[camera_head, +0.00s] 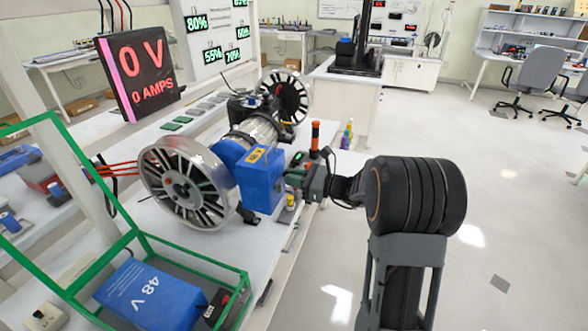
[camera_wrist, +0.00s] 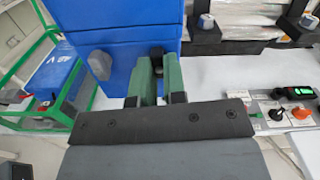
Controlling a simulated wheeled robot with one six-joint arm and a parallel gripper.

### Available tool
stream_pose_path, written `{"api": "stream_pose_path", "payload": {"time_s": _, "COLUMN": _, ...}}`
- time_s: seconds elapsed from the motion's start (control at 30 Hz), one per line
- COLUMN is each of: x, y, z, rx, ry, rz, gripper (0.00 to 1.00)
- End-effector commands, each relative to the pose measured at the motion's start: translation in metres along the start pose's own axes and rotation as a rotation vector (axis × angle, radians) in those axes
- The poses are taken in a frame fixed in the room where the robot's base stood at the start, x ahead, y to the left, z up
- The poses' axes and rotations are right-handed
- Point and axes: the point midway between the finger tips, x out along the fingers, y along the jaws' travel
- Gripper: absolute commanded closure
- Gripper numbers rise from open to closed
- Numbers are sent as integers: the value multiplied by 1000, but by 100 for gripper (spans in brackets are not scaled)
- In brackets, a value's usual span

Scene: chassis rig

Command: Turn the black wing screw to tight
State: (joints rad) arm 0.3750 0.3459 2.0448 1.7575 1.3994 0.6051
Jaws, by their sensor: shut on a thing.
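The blue box (camera_head: 262,181) of the chassis rig stands between the wheels, and my gripper (camera_head: 292,175) is up against its right side. In the wrist view the box (camera_wrist: 118,28) fills the upper middle. The green fingers of my gripper (camera_wrist: 158,78) are closed in front of its face. A small dark part, which looks like the black wing screw (camera_wrist: 157,53), shows at the fingertips, mostly hidden between them. My gripper is shut on it. How far it is turned cannot be seen. In the head view the screw is hidden.
A spoked wheel (camera_head: 187,184) stands left of the box. A green frame (camera_head: 150,254) holds a blue 48 V battery (camera_head: 152,296) in front. A display (camera_head: 140,66) reads 0 V, 0 AMPS. A panel with black and orange knobs (camera_wrist: 301,112) lies right. Open floor lies to the right.

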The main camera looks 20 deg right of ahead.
Motion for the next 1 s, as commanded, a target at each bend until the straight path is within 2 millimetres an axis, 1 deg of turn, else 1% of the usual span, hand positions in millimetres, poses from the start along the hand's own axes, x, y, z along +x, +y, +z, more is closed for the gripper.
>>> {"api": "stream_pose_path", "payload": {"time_s": 0.03, "x": 0, "y": 0, "z": 3, "rx": 27, "ry": 2, "rz": 1, "gripper": 100}}
{"api": "stream_pose_path", "payload": {"time_s": 0.3, "x": 0, "y": 1, "z": 1, "rx": 120, "ry": 2, "rz": 0, "gripper": 100}}
{"api": "stream_pose_path", "payload": {"time_s": 0.87, "x": 0, "y": 1, "z": -1, "rx": 149, "ry": 1, "rz": 0, "gripper": 100}}
{"api": "stream_pose_path", "payload": {"time_s": 0.9, "x": 0, "y": 1, "z": -1, "rx": 149, "ry": 1, "rz": 0, "gripper": 87}}
{"api": "stream_pose_path", "payload": {"time_s": 1.0, "x": 0, "y": 1, "z": -1, "rx": 148, "ry": 1, "rz": 0, "gripper": 78}}
